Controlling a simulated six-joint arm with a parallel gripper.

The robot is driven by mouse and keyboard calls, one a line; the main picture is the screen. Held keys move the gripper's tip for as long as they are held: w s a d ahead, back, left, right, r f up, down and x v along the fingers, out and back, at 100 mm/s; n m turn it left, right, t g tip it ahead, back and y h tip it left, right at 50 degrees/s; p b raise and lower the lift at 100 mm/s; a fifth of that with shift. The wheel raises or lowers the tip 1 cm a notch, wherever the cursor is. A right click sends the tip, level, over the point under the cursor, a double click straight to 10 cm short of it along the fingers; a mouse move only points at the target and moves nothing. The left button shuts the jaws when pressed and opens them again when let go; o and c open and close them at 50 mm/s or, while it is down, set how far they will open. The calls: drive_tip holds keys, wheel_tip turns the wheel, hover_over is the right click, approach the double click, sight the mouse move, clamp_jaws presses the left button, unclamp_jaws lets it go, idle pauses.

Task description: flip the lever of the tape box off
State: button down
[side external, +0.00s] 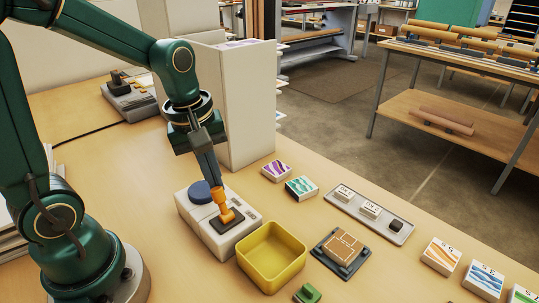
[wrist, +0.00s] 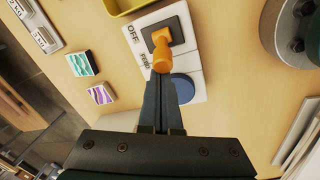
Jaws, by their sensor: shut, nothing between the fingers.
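A white box (side external: 205,230) with an orange lever (side external: 226,214) stands on the table in front of my arm. In the wrist view the lever (wrist: 162,50) rises from a dark square plate (wrist: 178,27) and its thick end leans toward my fingers and the blue round knob (wrist: 183,88). The words OFF and FEED are printed along the box's edge; OFF is farther from my fingers, FEED nearer the lever's end. My gripper (wrist: 161,82) is shut and empty, its tips close to the lever's end; I cannot tell whether they touch.
A yellow tray (side external: 300,252) stands just right of the box. A tall white block (side external: 245,145) is behind it. Patterned tiles (side external: 275,170), a grey labelled strip (side external: 400,233) and a brown package (side external: 342,245) lie to the right. Another lever device (side external: 130,100) stands at back left.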

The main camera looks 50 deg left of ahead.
sight(228, 210)
drive_tip(key=shift+d+y, duration=0.2)
drive_tip(key=shift+y, duration=0.1)
drive_tip(key=shift+d+r+y, duration=0.35)
drive_tip(key=shift+d+y, duration=0.4)
drive_tip(key=shift+y, duration=0.25)
drive_tip(key=d+y, duration=0.2)
drive_tip(key=y, duration=0.1)
drive_tip(key=shift+r+m, duration=0.15)
drive_tip(key=shift+m, duration=0.15)
drive_tip(key=shift+a, duration=0.25)
drive_tip(key=shift+r, duration=0.15)
drive_tip(key=shift+r, duration=0.7)
drive_tip(key=shift+a, duration=0.1)
